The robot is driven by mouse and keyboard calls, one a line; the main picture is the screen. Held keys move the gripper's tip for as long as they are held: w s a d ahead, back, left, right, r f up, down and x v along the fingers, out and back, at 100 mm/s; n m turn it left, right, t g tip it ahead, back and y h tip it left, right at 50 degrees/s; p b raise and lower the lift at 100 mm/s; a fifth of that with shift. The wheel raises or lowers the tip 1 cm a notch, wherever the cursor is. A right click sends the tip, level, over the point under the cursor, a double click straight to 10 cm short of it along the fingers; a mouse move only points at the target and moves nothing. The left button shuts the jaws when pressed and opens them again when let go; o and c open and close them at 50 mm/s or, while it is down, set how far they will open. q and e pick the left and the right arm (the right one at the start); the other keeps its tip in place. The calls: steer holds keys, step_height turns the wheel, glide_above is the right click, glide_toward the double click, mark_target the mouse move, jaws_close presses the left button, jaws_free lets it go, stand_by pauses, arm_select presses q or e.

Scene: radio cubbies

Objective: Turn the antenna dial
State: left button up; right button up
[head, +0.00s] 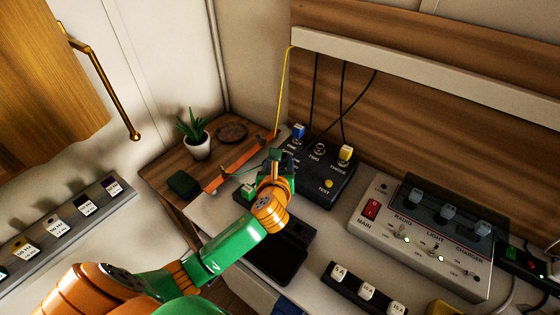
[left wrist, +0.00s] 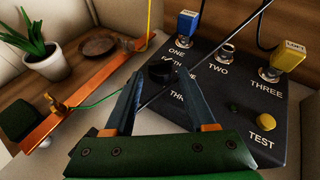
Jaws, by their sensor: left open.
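The antenna box (head: 325,190) is a dark box with sockets marked ONE, TWO and THREE. A blue plug (left wrist: 187,25) is in socket ONE and a yellow plug (left wrist: 288,57) is in socket THREE; TWO (left wrist: 227,52) is empty. The black dial (left wrist: 160,71) shows in the left wrist view at the box's left side, beside small position labels. My left gripper (left wrist: 158,76) is open, its fingertips on either side of the dial; I cannot tell whether they touch it. In the head view my left gripper (head: 277,160) hides the dial. My right gripper is not in view.
A yellow TEST button (left wrist: 264,121) is on the box's lower right. An orange bar (left wrist: 85,97) and a potted plant (left wrist: 42,55) stand left of it. A switch panel (head: 425,240) with a clear cover lies to the right. Thin cables hang behind the box.

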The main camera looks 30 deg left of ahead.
arm_select(q)
steer(key=shift+x, duration=1.15)
steer(key=shift+c, duration=0.5)
jaws_close()
steer(key=shift+d, duration=0.1)
